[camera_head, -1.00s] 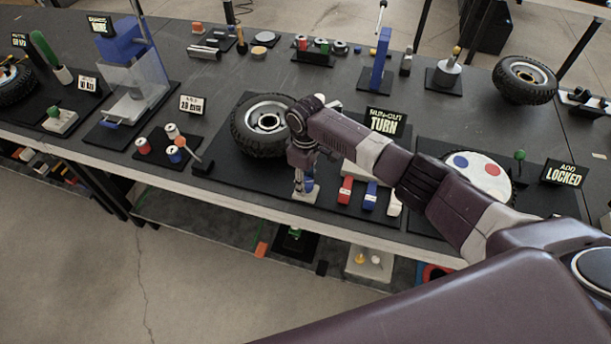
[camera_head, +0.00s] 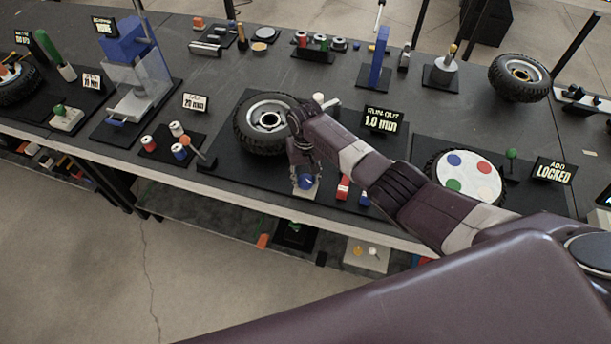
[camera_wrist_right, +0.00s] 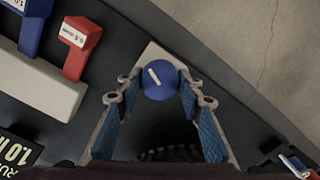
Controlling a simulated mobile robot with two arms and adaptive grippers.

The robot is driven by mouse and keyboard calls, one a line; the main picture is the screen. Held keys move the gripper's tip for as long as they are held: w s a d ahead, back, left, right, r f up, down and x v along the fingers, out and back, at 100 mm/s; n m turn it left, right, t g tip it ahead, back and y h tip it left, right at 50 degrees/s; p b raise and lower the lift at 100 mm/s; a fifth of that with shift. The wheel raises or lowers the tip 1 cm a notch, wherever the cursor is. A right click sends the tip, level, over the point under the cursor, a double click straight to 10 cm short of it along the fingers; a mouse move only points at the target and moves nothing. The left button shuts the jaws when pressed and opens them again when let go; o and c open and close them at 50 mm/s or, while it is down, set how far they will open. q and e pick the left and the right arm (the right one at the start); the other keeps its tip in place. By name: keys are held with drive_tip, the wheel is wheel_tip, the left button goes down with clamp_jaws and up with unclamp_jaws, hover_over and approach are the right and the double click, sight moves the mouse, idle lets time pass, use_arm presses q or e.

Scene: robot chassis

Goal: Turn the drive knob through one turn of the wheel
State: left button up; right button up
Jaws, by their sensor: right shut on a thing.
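The drive knob (camera_head: 306,182) is a blue round knob on a white base at the table's front edge, in front of the wheel. In the right wrist view the knob (camera_wrist_right: 158,84) shows a white line slanting across its top. My right gripper (camera_head: 304,178) points down over it; in the wrist view its blue-padded fingers (camera_wrist_right: 160,92) are shut on the knob's two sides. A sign (camera_head: 384,120) reads "RUN-OUT 1.0 mm". My left gripper is not in view.
A red block (camera_head: 343,187) and a blue block (camera_wrist_right: 33,25) stand beside the knob, partly behind my right arm in the head view. A white disc with coloured dots (camera_head: 470,174) is to the right.

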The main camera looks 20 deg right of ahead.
sight(305, 179)
drive_tip(key=shift+w+m, duration=0.1)
drive_tip(key=shift+m, duration=0.5)
drive_tip(key=o, duration=1.1)
drive_tip(key=shift+r, duration=0.1)
wheel_tip(305, 179, up, 12)
drive_tip(key=shift+f, duration=0.1)
idle(0.3)
